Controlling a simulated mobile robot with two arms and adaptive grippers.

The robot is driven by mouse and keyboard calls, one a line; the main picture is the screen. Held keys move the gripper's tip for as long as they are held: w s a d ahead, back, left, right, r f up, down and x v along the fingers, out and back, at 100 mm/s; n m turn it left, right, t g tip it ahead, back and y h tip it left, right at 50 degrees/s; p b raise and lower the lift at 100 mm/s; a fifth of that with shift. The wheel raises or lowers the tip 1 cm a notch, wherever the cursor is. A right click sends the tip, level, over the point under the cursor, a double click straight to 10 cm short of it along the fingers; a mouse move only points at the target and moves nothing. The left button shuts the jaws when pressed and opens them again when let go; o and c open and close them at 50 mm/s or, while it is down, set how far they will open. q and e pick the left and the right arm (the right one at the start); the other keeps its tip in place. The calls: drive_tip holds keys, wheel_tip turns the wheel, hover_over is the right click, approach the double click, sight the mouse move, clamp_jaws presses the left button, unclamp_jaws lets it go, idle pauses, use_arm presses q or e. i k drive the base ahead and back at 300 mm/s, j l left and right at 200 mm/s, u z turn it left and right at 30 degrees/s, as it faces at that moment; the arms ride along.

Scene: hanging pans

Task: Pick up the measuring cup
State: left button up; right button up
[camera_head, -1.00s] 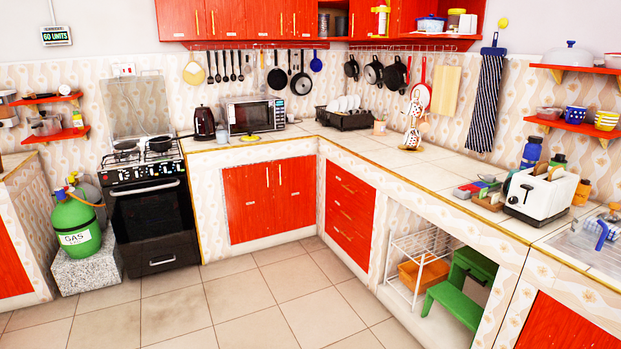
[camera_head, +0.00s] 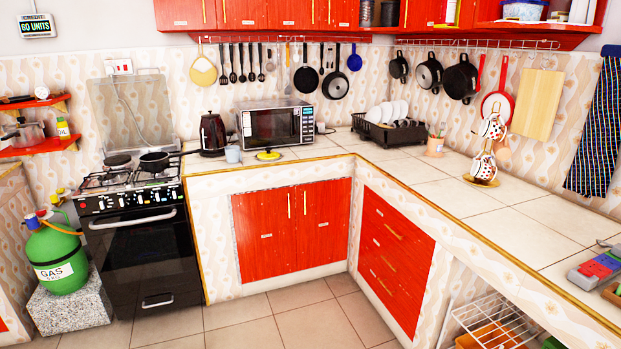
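I cannot tell for sure which thing is the measuring cup. A small pale grey-blue cup (camera_head: 232,154) stands upright on the back counter, between the black kettle (camera_head: 213,134) and the microwave (camera_head: 276,124). A clear, jug-like vessel (camera_head: 30,134) sits on the lower red wall shelf at the far left; its details are too small to read. Neither of my grippers is in view, and nothing is seen held.
A stove (camera_head: 140,237) with a dark pan (camera_head: 160,161) stands left of the counter. A green gas cylinder (camera_head: 58,257) on a stone block is further left. A dish rack (camera_head: 388,131) and a mug tree (camera_head: 485,165) stand on the right counter. The tiled floor in front is clear.

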sight(234, 154)
drive_tip(key=i, duration=1.8)
